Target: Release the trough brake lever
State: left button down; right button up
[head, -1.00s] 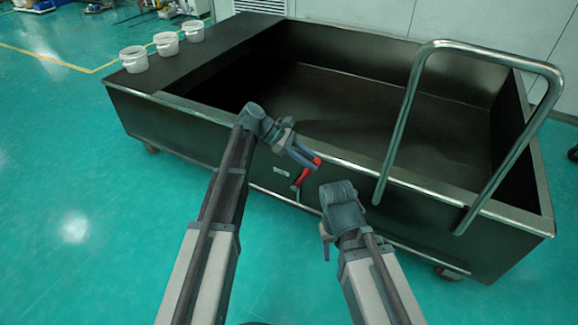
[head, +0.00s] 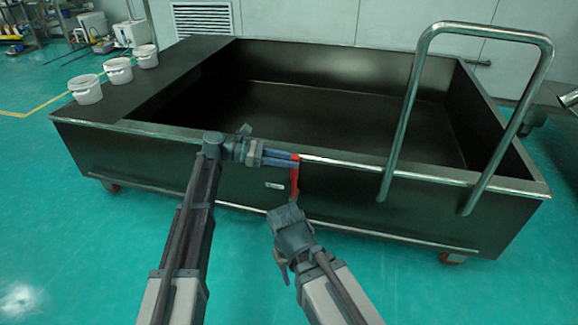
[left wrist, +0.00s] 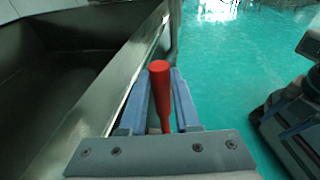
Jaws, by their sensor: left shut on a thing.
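The red brake lever (head: 294,183) stands near upright on the front side of the dark metal trough (head: 400,213), with its top near the rim. My left gripper (head: 288,158) reaches it from the left and is shut on its upper part. In the left wrist view the red lever handle (left wrist: 160,92) lies between the two blue-grey fingers of my left gripper (left wrist: 160,100). The lever's lower end is partly hidden by my right arm. My right gripper (head: 281,255) is low in front of the trough, away from the lever; its fingers do not show clearly.
A bent tube handle (head: 412,85) rises from the trough's right front. Several white buckets (head: 118,71) stand on the trough's left ledge. The trough stands on wheels, with a red caster (head: 453,259) at the right. The green floor (head: 80,235) in front is clear.

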pick_arm(q)
jog(key=shift+w+a+f, duration=0.1)
jog(key=shift+w+a, duration=0.05)
jog(key=shift+a, duration=0.15)
jog(key=c, duration=0.6)
grip_release()
jog(key=p+v, duration=0.1)
jog(key=v, duration=1.2)
jog(key=shift+a+f+p, duration=0.1)
jog(key=shift+a+p, duration=0.3)
jog(key=shift+a, duration=0.05)
